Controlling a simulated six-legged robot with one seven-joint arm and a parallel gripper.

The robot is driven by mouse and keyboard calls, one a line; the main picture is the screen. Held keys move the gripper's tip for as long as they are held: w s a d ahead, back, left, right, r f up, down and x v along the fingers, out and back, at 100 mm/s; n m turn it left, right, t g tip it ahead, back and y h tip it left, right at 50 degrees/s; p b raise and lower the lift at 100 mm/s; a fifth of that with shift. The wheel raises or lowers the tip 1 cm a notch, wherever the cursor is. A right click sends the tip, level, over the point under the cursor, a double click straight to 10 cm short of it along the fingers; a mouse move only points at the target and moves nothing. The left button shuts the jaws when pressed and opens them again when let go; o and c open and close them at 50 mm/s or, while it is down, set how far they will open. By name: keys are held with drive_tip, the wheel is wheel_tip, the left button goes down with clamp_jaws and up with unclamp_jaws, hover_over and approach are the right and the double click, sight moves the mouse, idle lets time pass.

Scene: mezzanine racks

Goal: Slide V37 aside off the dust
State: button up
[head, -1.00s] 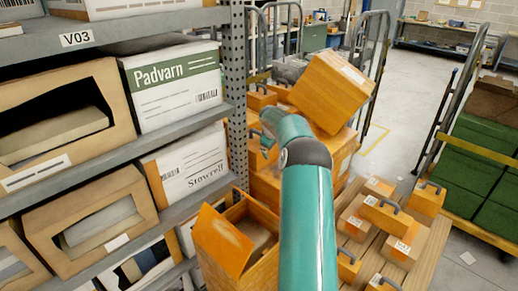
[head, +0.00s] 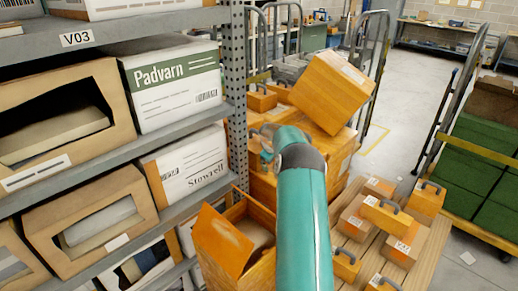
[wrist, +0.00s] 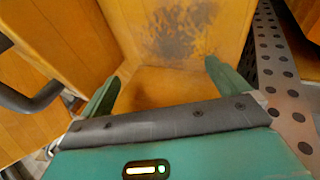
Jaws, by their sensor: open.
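No label reading V37 is legible, so I cannot tell which orange box it is. In the wrist view my gripper (wrist: 161,86) is open, its two green fingers spread over an orange surface (wrist: 160,84). A dark grey dusty smudge (wrist: 182,28) lies on an orange face just beyond the fingers. An orange box with a dark handle (wrist: 30,101) stands left of the fingers. In the head view my gripper (head: 264,145) is beside the orange stack right of the rack post, mostly hidden by my own arm.
The grey rack (head: 237,95) with cartons stands at left. A large tilted orange box (head: 334,92) rests on the stack. Several small handled boxes (head: 403,244) sit on a wooden pallet (head: 432,262) at right.

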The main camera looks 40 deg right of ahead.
drive_tip(key=shift+s+d, duration=0.1)
drive_tip(key=shift+s, duration=1.4)
wheel_tip(320, 180, up, 13)
drive_tip(key=w+f, duration=0.1)
drive_tip(key=f, duration=0.3)
drive_tip(key=w+f, duration=0.1)
drive_tip(key=f, duration=0.3)
drive_tip(key=w+f, duration=0.1)
drive_tip(key=f, duration=0.4)
idle(0.7)
